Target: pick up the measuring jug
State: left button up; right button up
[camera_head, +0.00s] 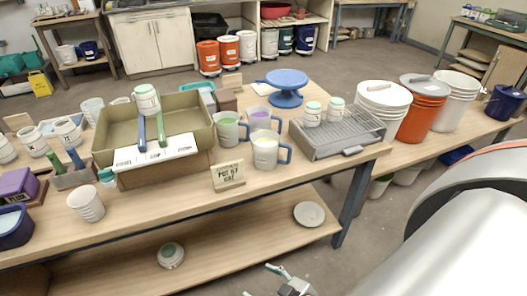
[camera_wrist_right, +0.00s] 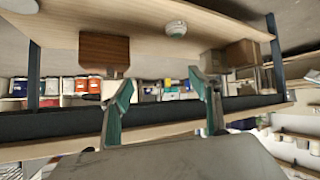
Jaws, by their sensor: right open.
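Three jug-like vessels with handles stand together at the middle of the table: a jug with green contents (camera_head: 229,130), a jug with purple contents (camera_head: 262,119) behind, and a jug with pale cream contents (camera_head: 266,152) at the front. I cannot tell which one is meant by the measuring jug. My right gripper (camera_head: 285,281) is at the bottom edge of the head view, low in front of the table and well apart from the jugs. In the right wrist view its teal fingers (camera_wrist_right: 163,95) are spread with nothing between them. My left gripper is not in view.
A sign (camera_head: 228,175) stands at the table's front edge before the jugs. A tray (camera_head: 112,133) is left of them, a grey rack (camera_head: 340,135) right, and a blue turntable (camera_head: 285,85) behind. The lower shelf (camera_head: 240,228) holds a white dish (camera_head: 309,214).

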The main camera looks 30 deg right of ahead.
dwell(0.4)
jog(key=c, duration=0.4)
jog(key=shift+w+a+r+m+t+y, duration=0.15)
jog(key=shift+w+a+r+m+t, duration=0.2)
jog(key=shift+w+r, duration=0.25)
jog(key=shift+w+a+r+m+t+y, duration=0.15)
jog(key=shift+w+a+r+m, duration=0.1)
jog(key=shift+w+r+m, duration=0.25)
jog(key=c, duration=0.9)
jog(key=shift+o, duration=0.2)
jog(key=w+r+m+t, duration=0.45)
jog(key=r+m, duration=0.25)
jog(key=r, duration=0.2)
jog(key=w+r+m+t, duration=0.3)
jog(key=w+r+m, duration=0.3)
jog(key=r+m, duration=0.2)
jog(key=w+d+r+m+t+h, duration=0.2)
jog(key=d+r+m+h, duration=0.4)
jog(key=m, duration=0.4)
jog(key=m+g+h, duration=0.8)
jog(key=m+h, duration=0.1)
jog(key=m, duration=1.4)
send_near(289, 158)
jog(key=x, duration=0.3)
jog(key=shift+n+t, duration=0.25)
jog(key=shift+p+x, duration=0.55)
jog(key=shift+x, duration=3.35)
